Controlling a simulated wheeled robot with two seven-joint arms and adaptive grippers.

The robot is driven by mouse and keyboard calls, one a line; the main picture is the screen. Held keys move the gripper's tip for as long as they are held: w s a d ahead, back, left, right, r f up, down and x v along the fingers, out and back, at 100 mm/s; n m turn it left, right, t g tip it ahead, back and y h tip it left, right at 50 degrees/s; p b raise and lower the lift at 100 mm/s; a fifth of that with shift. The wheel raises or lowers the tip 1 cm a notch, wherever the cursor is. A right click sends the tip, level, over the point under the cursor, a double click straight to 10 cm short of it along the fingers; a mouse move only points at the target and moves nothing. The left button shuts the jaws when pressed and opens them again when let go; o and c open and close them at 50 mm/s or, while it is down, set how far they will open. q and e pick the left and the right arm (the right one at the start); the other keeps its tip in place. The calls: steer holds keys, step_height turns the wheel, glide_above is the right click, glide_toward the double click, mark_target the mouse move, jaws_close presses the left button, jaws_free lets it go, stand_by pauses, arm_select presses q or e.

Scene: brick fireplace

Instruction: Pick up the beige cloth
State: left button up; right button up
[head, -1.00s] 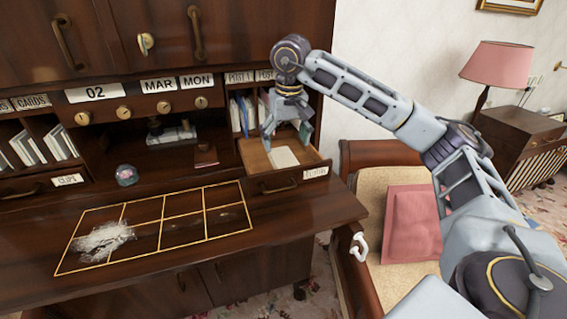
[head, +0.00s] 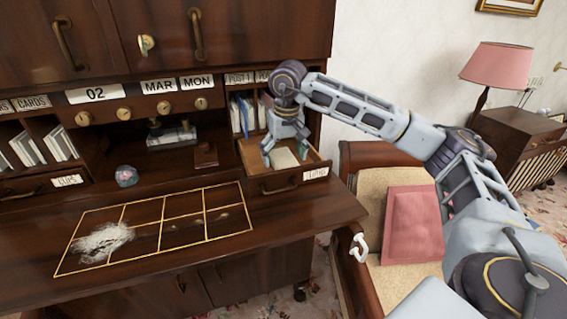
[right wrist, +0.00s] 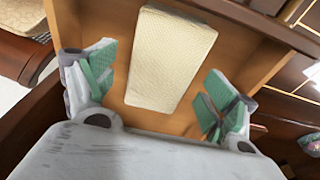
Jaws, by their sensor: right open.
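The beige cloth (head: 285,158) lies flat, folded into a rectangle, in the open drawer (head: 313,163) at the right of the desk. In the right wrist view the cloth (right wrist: 170,58) rests on the drawer's wooden floor. My right gripper (head: 284,158) reaches down into the drawer over the cloth. In the right wrist view its green-padded fingers (right wrist: 160,92) are wide apart, one on each side of the cloth's near end, with nothing between them touching it. My left gripper is not in view.
The drawer walls stand close around the fingers, and shelf dividers with papers (head: 243,115) rise behind. A grid with a whitish dusty patch (head: 103,240) marks the desktop. A small glass ball (head: 126,176) stands at left. A chair with a pink cushion (head: 411,225) is at right.

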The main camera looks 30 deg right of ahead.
mark_target(283, 157)
steer(key=shift+w+f, duration=0.1)
steer(key=shift+f, duration=0.55)
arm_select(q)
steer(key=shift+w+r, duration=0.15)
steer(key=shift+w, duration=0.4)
arm_select(e)
steer(key=shift+f, duration=0.1)
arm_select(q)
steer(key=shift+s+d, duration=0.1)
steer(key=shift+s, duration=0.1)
arm_select(e)
steer(key=c, duration=1.1)
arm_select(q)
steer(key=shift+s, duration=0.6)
arm_select(e)
steer(key=shift+r, duration=0.95)
step_height(283, 157, up, 7)
steer(key=shift+f, duration=0.1)
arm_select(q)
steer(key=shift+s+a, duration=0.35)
arm_select(e)
steer(key=shift+r, duration=0.7)
